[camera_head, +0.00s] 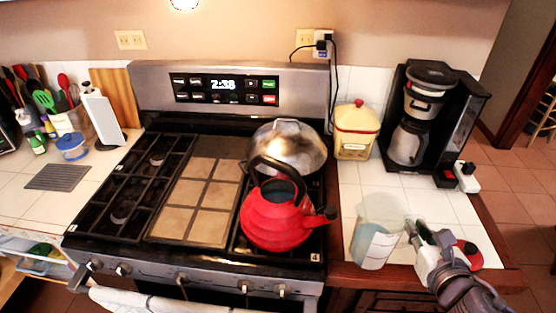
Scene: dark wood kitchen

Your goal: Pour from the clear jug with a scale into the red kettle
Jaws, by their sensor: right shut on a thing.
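The clear jug (374,244) is at the front of the white tiled counter, right of the stove. It looks about upright, with a pale scale panel on its side; I cannot tell whether its base touches the counter. My right gripper (413,232) comes from the lower right and is shut on the jug at its right side, where the handle would be. The grip itself is small and partly hidden. The red kettle (275,222) stands on the right front of the stove, with its black spout toward the jug and a black arched handle. My left gripper is out of view.
A silver domed pot (290,143) stands right behind the kettle. A cream canister (356,132) and a black coffee maker (421,115) stand at the counter's back. A red object (470,254) is beside my right arm. The stove's left side is clear.

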